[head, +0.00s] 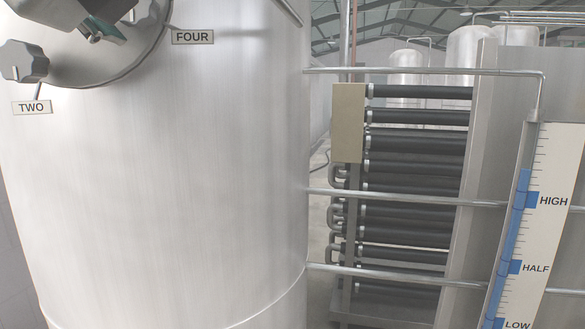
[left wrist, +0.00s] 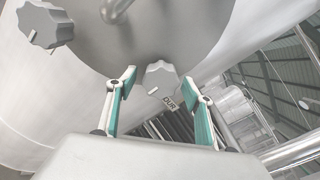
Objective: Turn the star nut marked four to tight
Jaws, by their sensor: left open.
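The star nut marked four (left wrist: 160,76) is a grey lobed knob at the hatch rim in the left wrist view. Its tag, partly hidden, is beside it (left wrist: 168,103). In the head view the FOUR tag (head: 192,37) hangs at the hatch's right edge, but I cannot make out its nut. My left gripper (left wrist: 160,82) is open, with teal-padded fingers on either side of the nut in the picture. I cannot tell whether they touch it. In the head view part of this gripper (head: 103,28) shows over the hatch. My right gripper is not in view.
The round hatch (head: 122,62) sits on a large steel tank (head: 180,180). A second star nut (head: 23,62) has the TWO tag (head: 32,107). A level gauge (head: 545,220) and black tube bank (head: 415,190) stand to the right.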

